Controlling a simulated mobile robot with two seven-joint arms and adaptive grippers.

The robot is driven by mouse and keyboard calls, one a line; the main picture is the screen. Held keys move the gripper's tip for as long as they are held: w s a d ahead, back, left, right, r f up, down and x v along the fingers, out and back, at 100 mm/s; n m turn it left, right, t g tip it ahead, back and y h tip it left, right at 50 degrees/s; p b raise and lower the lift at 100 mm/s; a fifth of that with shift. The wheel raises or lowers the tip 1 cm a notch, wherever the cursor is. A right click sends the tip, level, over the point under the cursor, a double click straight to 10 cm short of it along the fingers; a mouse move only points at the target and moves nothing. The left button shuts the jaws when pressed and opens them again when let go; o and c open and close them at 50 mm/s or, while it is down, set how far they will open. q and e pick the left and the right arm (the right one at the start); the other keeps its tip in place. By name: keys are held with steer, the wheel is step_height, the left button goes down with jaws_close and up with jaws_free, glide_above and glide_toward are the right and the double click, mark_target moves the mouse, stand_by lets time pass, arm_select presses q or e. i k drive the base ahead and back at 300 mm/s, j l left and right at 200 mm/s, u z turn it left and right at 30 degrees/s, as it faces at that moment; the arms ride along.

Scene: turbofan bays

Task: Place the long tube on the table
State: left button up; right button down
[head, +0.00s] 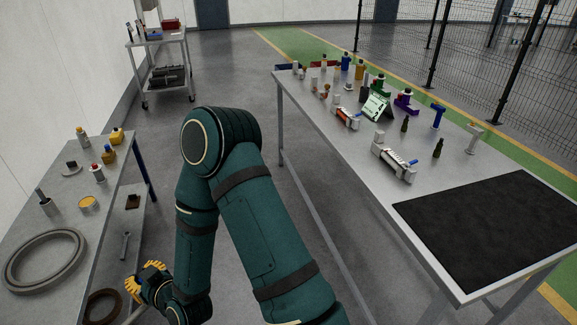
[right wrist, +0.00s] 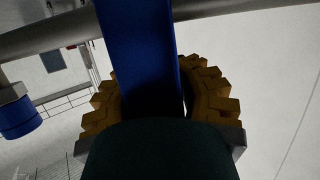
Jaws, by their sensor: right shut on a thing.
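My right gripper (head: 148,283) has yellow pads and is low at the left of the head view, beside the left table's lower shelf. What the gripper holds is hard to see in the head view. Two tables are in view, the left table (head: 68,188) and the larger right table (head: 440,180). My left gripper is not in view.
A large grey ring (head: 46,232) and small bottles lie on the left table. A brown ring (head: 102,306) is on its lower shelf. The right table holds several bottles and tools and a black mat (head: 500,230), which is bare. A cart (head: 158,52) stands behind.

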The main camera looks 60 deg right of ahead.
mark_target(499, 228)
steer(key=j+z, duration=0.1)
steer(key=z, duration=0.25)
steer(key=k+j+z, duration=0.1)
steer(key=z, duration=2.45)
